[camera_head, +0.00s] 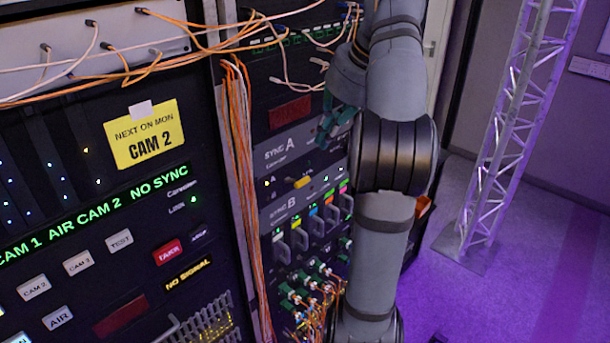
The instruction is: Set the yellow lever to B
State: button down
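The yellow lever (303,182) is a small yellow handle on the dark strip of the rack, between the SYNC A panel (281,153) and the SYNC B panel (279,208). A small mark that looks like an A is at its left; I cannot read a B mark or tell for sure which position the lever is in. My gripper (329,132), with dark teal fingers, is above and to the right of the lever, in front of the right part of the SYNC A panel. It appears apart from the lever. My arm partly hides it, and its finger opening does not show clearly.
Orange cables (240,150) hang left of the lever. Below it are several grey handles with coloured tags (299,238) and plugged cables (318,290). A yellow CAM 2 note (146,134) is on the left rack. A truss (505,130) stands right, with open floor (510,295).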

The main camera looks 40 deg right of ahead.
aim_at(302, 183)
jog(key=b+x, duration=0.3)
jog(key=x, duration=1)
jog(key=shift+f, duration=0.2)
jog(key=shift+d+f, duration=0.1)
jog(key=shift+d, duration=0.05)
